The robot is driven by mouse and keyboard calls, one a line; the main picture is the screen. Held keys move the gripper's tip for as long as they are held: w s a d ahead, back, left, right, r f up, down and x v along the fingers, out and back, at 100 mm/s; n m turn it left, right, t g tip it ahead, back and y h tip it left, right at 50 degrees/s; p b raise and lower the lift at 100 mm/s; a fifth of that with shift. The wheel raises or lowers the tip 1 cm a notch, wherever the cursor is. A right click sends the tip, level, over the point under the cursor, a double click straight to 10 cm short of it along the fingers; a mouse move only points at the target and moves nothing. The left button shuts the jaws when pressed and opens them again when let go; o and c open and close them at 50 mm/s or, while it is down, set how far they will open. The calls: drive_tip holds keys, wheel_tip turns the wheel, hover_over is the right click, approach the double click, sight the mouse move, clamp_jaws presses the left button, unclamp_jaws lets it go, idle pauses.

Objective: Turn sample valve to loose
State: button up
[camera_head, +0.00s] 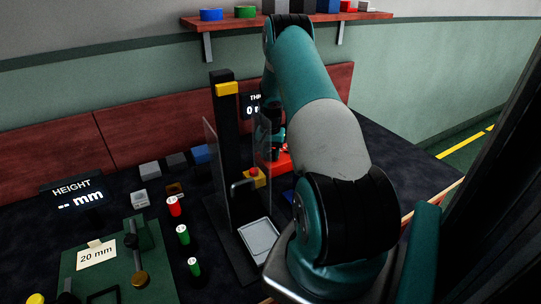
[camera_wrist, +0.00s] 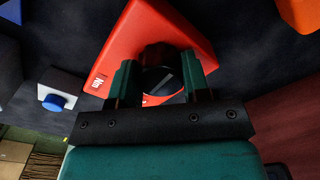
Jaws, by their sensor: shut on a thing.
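A red block (camera_wrist: 185,30) with white "Nm" lettering fills the upper middle of the wrist view. A dark round knob (camera_wrist: 160,56) on it, which looks like the sample valve, sits between the fingers of my gripper (camera_wrist: 158,66). My gripper is shut on this knob. The knob's face is partly hidden, so I cannot read its setting. In the camera_head view the red block (camera_head: 283,161) shows just left of my arm, behind a clear panel. My gripper is mostly hidden there by the arm.
A black post (camera_head: 224,130) with clear panels and a tray (camera_head: 259,238) stands left of my arm. A grey box with a blue button (camera_wrist: 54,103) is near my gripper.

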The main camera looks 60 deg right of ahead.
drive_tip(key=n+b, duration=0.1)
drive_tip(key=n, duration=0.3)
drive_tip(key=shift+n, duration=0.3)
drive_tip(key=n, duration=0.3)
drive_tip(key=shift+n+b, duration=0.4)
drive_tip(key=n, duration=0.4)
drive_tip(key=shift+n+b, duration=0.45)
drive_tip(key=shift+n, duration=1.75)
drive_tip(key=o, duration=0.9)
drive_tip(key=shift+o, duration=0.2)
wheel_tip(320, 180, up, 17)
drive_tip(key=b, duration=0.1)
drive_tip(key=shift+r, duration=0.2)
